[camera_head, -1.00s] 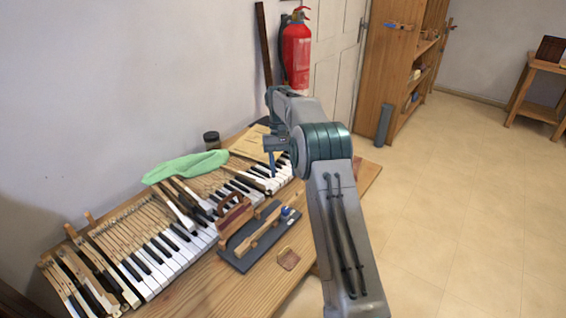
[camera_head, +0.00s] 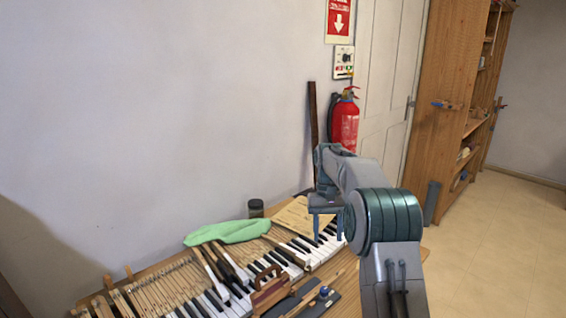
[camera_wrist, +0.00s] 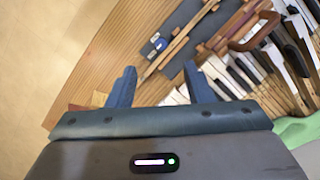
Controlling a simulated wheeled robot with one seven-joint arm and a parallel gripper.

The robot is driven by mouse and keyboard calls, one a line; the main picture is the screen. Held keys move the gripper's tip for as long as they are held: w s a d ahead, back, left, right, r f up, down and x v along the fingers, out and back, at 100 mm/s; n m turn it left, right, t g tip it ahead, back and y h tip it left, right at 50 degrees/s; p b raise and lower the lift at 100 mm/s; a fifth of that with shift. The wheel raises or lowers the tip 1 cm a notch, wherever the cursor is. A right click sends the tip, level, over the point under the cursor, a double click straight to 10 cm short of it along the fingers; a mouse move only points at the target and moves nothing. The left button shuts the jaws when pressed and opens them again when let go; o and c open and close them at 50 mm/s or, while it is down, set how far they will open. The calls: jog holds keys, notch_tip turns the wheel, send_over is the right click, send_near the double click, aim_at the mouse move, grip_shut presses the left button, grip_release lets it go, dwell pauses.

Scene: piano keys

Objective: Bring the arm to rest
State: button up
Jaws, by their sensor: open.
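My gripper (camera_head: 327,226) hangs over the right end of the piano keys (camera_head: 322,252) in the head view, its fingers pointing down. In the wrist view my gripper (camera_wrist: 160,88) shows two blue fingers set well apart, with nothing between them. It is open and empty. My arm is bent, with its elbow at the right of the head view. The wooden bench (camera_wrist: 110,60) and the keys (camera_wrist: 225,78) lie below the fingers in the wrist view. I cannot tell the exact height of the fingertips above the bench.
A green cloth (camera_head: 228,231), a dark jar (camera_head: 256,208) and a wooden board (camera_head: 300,214) lie at the back of the bench. A dark tray (camera_wrist: 180,20) with tools is in front of the keys. A fire extinguisher (camera_head: 345,125) hangs on the wall behind. Open floor (camera_head: 490,235) is at right.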

jog(key=s+r+t, duration=0.2)
jog(key=s+r, duration=0.2)
jog(key=s, duration=0.8)
jog(key=s+r+t, duration=0.3)
jog(key=s, duration=0.9)
jog(key=s+f+t, duration=0.1)
jog(key=s+f, duration=0.3)
jog(key=s, duration=0.6)
jog(key=shift+f+n, duration=0.3)
jog(key=shift+f, duration=0.05)
